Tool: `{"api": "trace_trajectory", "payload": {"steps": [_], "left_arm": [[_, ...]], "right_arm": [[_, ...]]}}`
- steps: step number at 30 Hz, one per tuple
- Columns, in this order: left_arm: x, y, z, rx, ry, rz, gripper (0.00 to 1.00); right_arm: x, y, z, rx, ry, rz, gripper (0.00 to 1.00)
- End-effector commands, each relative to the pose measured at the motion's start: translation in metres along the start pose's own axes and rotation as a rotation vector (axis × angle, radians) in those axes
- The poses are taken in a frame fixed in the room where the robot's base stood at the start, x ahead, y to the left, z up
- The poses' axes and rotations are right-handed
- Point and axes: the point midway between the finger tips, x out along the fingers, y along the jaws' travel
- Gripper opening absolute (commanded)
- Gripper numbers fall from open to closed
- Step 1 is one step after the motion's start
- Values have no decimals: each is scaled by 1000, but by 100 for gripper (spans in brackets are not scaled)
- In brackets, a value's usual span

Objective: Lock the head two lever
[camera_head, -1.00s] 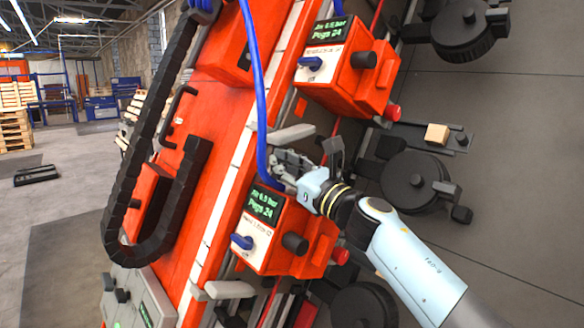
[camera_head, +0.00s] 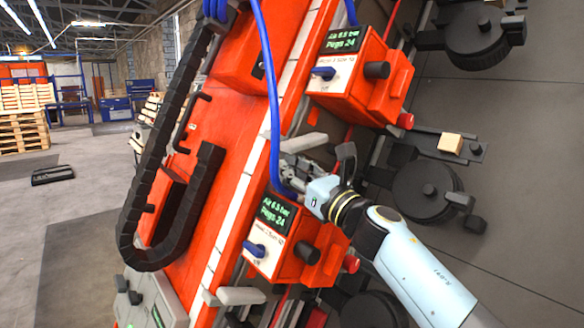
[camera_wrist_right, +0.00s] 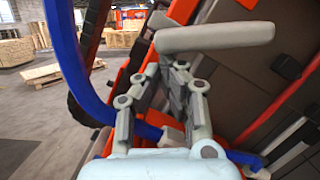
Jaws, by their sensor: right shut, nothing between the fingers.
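A pale grey lever (camera_head: 300,143) sticks out beside the orange rail, between two orange head boxes. It also shows in the right wrist view as a long rounded bar (camera_wrist_right: 215,38) across the top. My right gripper (camera_head: 290,166) is just below this lever, beside the blue hose. In the right wrist view its fingers (camera_wrist_right: 178,72) are shut and empty, with the tips close under the bar; I cannot tell whether they touch it. A second grey lever (camera_head: 240,296) is lower, below the lower head box (camera_head: 280,235). I cannot read which box is head two. My left gripper is out of view.
A blue hose (camera_head: 272,100) runs down close to my right gripper and also shows in the right wrist view (camera_wrist_right: 62,50). The upper head box (camera_head: 350,75) has a blue knob. A black cable chain (camera_head: 150,150) and round black parts flank the gantry. Open floor lies left.

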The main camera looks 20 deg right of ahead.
Motion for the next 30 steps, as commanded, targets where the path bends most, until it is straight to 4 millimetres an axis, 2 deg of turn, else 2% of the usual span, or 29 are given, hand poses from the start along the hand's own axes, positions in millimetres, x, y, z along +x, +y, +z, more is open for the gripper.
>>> {"api": "trace_trajectory", "payload": {"steps": [8,21,30], "left_arm": [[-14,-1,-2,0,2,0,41],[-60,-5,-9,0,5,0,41],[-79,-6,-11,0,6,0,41]], "right_arm": [[3,3,11,79,-2,-21,0],[10,10,40,371,-2,-93,0],[12,10,50,508,-1,-127,0]]}}
